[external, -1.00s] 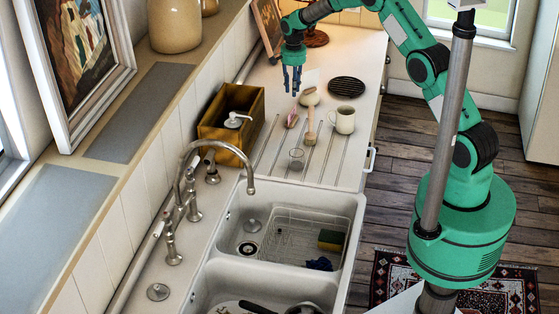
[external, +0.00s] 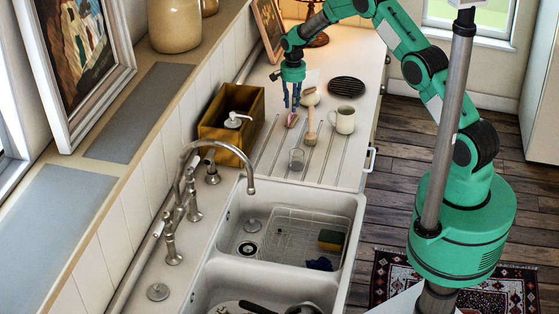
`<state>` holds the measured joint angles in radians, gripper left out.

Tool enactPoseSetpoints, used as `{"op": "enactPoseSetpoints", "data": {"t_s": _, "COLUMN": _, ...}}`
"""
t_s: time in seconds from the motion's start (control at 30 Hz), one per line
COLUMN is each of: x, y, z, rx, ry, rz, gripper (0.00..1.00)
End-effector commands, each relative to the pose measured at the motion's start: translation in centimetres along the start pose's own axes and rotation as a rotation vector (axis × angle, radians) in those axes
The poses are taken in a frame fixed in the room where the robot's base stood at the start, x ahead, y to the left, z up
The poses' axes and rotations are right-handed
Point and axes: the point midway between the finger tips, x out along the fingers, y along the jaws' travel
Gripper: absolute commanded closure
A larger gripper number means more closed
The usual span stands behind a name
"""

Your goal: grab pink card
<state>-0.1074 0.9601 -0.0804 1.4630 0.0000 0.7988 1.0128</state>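A small pink item (external: 292,120), which may be the pink card, lies on the white drainboard (external: 335,174) to the right of the wooden box. It is too small to make out clearly. My gripper (external: 292,107) points down just above it, with its blue fingers a little apart and nothing seen between them. I cannot tell whether the fingertips touch the pink item.
A wooden box (external: 212,131) with a soap pump stands close on the left. A brush (external: 310,137), a glass (external: 296,160), a white mug (external: 344,121) and a black round trivet (external: 347,88) stand around. The sink (external: 290,232) and tap (external: 190,172) are nearer the camera.

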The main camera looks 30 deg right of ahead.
Motion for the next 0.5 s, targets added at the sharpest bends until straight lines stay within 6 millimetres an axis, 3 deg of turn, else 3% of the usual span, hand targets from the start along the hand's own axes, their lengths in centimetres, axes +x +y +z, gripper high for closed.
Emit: {"op": "enactPoseSetpoints", "data": {"t_s": 0.5, "x": 3.6, "y": -0.2, "z": 0.1, "rx": 0.0, "ry": -0.001, "rz": 0.002, "gripper": 0.76}}
